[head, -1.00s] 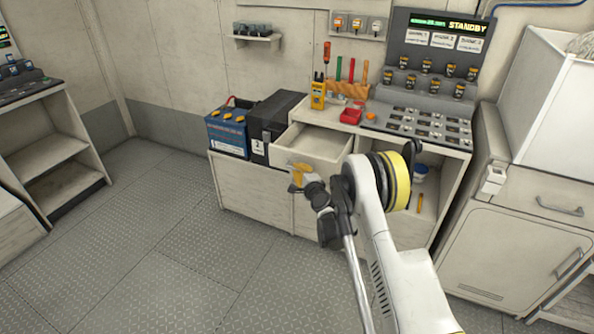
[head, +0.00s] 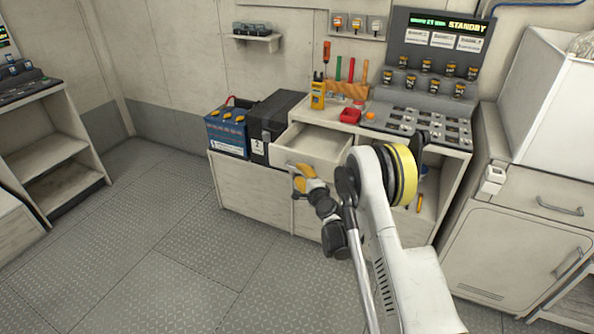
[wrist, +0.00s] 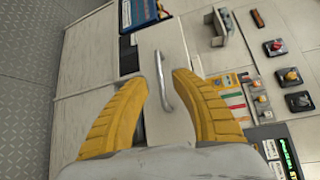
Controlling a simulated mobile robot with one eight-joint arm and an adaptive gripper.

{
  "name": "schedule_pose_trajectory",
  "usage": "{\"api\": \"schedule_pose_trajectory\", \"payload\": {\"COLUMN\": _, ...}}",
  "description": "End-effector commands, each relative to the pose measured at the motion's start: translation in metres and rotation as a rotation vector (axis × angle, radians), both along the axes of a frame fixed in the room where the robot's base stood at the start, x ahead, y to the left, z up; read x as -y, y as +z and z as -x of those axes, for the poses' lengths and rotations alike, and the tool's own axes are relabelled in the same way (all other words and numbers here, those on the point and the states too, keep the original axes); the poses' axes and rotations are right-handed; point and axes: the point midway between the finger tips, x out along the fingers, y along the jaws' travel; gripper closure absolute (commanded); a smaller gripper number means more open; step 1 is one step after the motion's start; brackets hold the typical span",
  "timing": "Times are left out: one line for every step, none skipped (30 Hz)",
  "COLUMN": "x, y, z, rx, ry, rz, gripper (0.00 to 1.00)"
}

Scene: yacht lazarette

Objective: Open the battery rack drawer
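The battery rack drawer (head: 280,157) is pale and sticks out from the top of the low cabinet, with its empty inside visible from above. In the wrist view its front panel (wrist: 178,45) carries a metal bar handle (wrist: 165,82). My gripper (head: 299,178) is just in front of the drawer front, with yellow fingers spread. In the wrist view my gripper (wrist: 169,80) has its fingers apart on either side of the handle, with gaps visible. The handle is mostly hidden in the head view.
A blue battery (head: 227,132) and a black case (head: 275,122) stand left of the drawer on the cabinet. The floor (head: 150,260) in front is clear.

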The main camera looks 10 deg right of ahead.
Motion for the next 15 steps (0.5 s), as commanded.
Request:
{"api": "schedule_pose_trajectory", "payload": {"x": 0.002, "y": 0.002, "z": 0.009, "rx": 0.000, "ry": -0.001, "rz": 0.000, "gripper": 0.70}}
{"api": "schedule_pose_trajectory", "payload": {"x": 0.003, "y": 0.003, "z": 0.014, "rx": 0.000, "ry": -0.001, "rz": -0.001, "gripper": 0.70}}
{"api": "schedule_pose_trajectory", "payload": {"x": 0.004, "y": 0.003, "z": 0.020, "rx": 0.000, "ry": -0.001, "rz": -0.001, "gripper": 0.70}}
{"api": "schedule_pose_trajectory", "payload": {"x": 0.004, "y": 0.004, "z": 0.023, "rx": 0.000, "ry": -0.001, "rz": -0.001, "gripper": 0.70}}
{"api": "schedule_pose_trajectory", "payload": {"x": 0.005, "y": 0.004, "z": 0.027, "rx": 0.000, "ry": 0.000, "rz": -0.001, "gripper": 0.70}}
{"api": "schedule_pose_trajectory", "payload": {"x": 0.005, "y": 0.005, "z": 0.030, "rx": 0.000, "ry": 0.000, "rz": 0.000, "gripper": 0.70}}
{"api": "schedule_pose_trajectory", "payload": {"x": 0.005, "y": 0.005, "z": 0.032, "rx": 0.000, "ry": 0.000, "rz": 0.000, "gripper": 0.70}}
{"api": "schedule_pose_trajectory", "payload": {"x": 0.006, "y": 0.005, "z": 0.034, "rx": 0.000, "ry": 0.001, "rz": 0.000, "gripper": 0.70}}
{"api": "schedule_pose_trajectory", "payload": {"x": 0.006, "y": 0.006, "z": 0.035, "rx": 0.000, "ry": 0.001, "rz": 0.000, "gripper": 0.70}}
{"api": "schedule_pose_trajectory", "payload": {"x": 0.006, "y": 0.006, "z": 0.035, "rx": 0.000, "ry": 0.001, "rz": 0.000, "gripper": 0.70}}
{"api": "schedule_pose_trajectory", "payload": {"x": 0.006, "y": 0.006, "z": 0.036, "rx": 0.000, "ry": 0.001, "rz": 0.000, "gripper": 0.70}}
{"api": "schedule_pose_trajectory", "payload": {"x": 0.006, "y": 0.006, "z": 0.036, "rx": 0.000, "ry": 0.001, "rz": 0.000, "gripper": 0.70}}
{"api": "schedule_pose_trajectory", "payload": {"x": 0.006, "y": 0.006, "z": 0.036, "rx": 0.000, "ry": 0.001, "rz": 0.000, "gripper": 0.70}}
{"api": "schedule_pose_trajectory", "payload": {"x": 0.006, "y": 0.006, "z": 0.036, "rx": 0.000, "ry": 0.001, "rz": 0.000, "gripper": 0.70}}
{"api": "schedule_pose_trajectory", "payload": {"x": 0.006, "y": 0.006, "z": 0.036, "rx": 0.000, "ry": 0.001, "rz": 0.000, "gripper": 0.70}}
